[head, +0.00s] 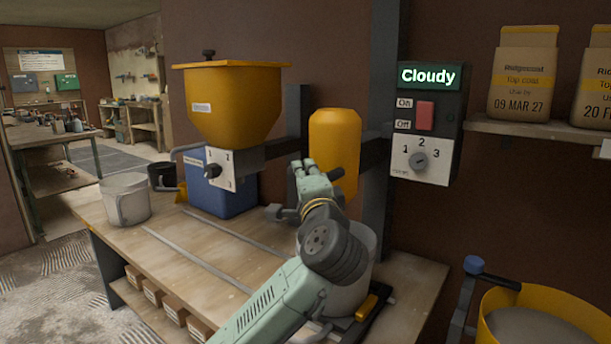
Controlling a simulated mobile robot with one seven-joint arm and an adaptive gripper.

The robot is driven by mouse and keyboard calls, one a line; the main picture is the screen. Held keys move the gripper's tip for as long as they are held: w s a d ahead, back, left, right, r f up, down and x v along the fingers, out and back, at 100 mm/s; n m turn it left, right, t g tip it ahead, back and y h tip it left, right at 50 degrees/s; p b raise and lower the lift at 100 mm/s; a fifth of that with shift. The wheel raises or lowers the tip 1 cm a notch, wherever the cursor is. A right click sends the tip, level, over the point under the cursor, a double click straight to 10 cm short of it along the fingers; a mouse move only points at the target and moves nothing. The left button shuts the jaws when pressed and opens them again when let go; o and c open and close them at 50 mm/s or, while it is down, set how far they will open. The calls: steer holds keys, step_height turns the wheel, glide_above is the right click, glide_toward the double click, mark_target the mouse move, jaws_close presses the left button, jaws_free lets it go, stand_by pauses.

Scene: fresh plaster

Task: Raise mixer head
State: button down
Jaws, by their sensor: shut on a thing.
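The mixer head, a yellow rounded housing (334,150), hangs from a dark arm on an upright dark column, right of centre. A grey bucket (352,275) stands below it on the bench, partly hidden by my arm. My gripper (293,192) is at the left lower side of the mixer head, in front of it. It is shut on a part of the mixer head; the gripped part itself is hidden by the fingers. The mixer's shaft and paddle are hidden behind my gripper and wrist.
A control box (425,135) with a red switch and a lit "Cloudy" sign hangs right. A pale bucket (125,198) stands left. The bench's front middle is clear.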

step_height(320, 180, up, 19)
steer(key=p, duration=1.1)
steer(key=shift+p, duration=0.3)
steer(key=shift+r, duration=0.15)
steer(key=c, duration=1.8)
jaws_free()
steer(key=o, duration=0.3)
steer(key=v, duration=1.2)
